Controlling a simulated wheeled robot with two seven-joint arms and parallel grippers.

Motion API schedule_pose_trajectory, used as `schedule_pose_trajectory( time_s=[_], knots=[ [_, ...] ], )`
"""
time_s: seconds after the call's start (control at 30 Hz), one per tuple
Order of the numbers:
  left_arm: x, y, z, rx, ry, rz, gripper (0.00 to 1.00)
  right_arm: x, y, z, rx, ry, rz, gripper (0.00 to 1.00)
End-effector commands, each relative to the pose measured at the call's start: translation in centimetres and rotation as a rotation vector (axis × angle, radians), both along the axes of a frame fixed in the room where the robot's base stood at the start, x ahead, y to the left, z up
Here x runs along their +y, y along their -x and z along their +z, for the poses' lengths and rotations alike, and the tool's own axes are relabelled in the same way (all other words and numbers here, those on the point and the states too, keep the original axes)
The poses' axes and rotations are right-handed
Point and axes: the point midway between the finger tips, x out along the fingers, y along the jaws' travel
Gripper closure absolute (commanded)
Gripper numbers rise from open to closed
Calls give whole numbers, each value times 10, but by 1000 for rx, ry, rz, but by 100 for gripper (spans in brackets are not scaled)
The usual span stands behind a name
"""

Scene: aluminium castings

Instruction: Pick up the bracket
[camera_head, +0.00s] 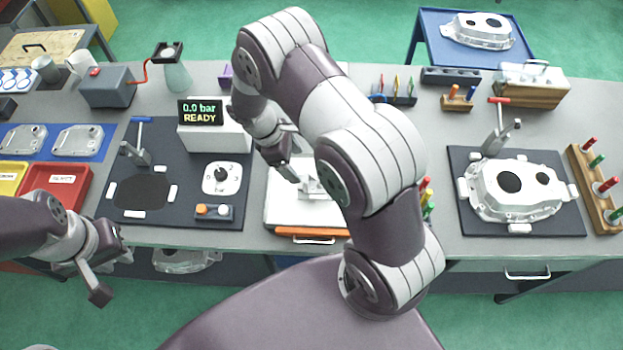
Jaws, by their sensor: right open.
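A pale metal part that looks like the bracket (314,187) lies on a white board (283,208) near the front edge of the bench, at the middle. My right arm hides part of it and of the board. My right gripper (290,172) points down beside the part, just to its left. It is open, and nothing shows between its fingers. My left gripper (105,283) hangs low at the left, in front of the bench and away from the bracket. Its fingers are seen at an angle that does not show whether they are apart.
A dark mat with a grey readout box (214,135) lies left of the board. Red (53,187) and yellow trays are further left. A large casting (515,190) sits on a right-hand mat (566,218). A peg rack (597,189) stands far right.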

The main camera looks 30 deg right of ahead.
Motion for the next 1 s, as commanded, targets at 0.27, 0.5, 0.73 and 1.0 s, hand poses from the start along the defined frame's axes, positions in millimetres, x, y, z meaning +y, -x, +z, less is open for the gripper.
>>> schedule_pose_trajectory(
  time_s=[0.27, 0.5, 0.73, 1.0],
  knots=[
    [0, 0, 19, 0, 0, 0, 72, -14, 11, -33, 1, -1, -5, 21],
    [0, 0, 35, 0, 0, 0, 72, -28, 22, -70, -3, -2, -4, 21],
    [0, 0, 34, 0, 0, 0, 72, -29, 22, -75, -6, -2, -5, 21],
    [0, 0, 34, 0, 0, 0, 72, -29, 22, -75, -5, -3, -5, 79]
  ],
)
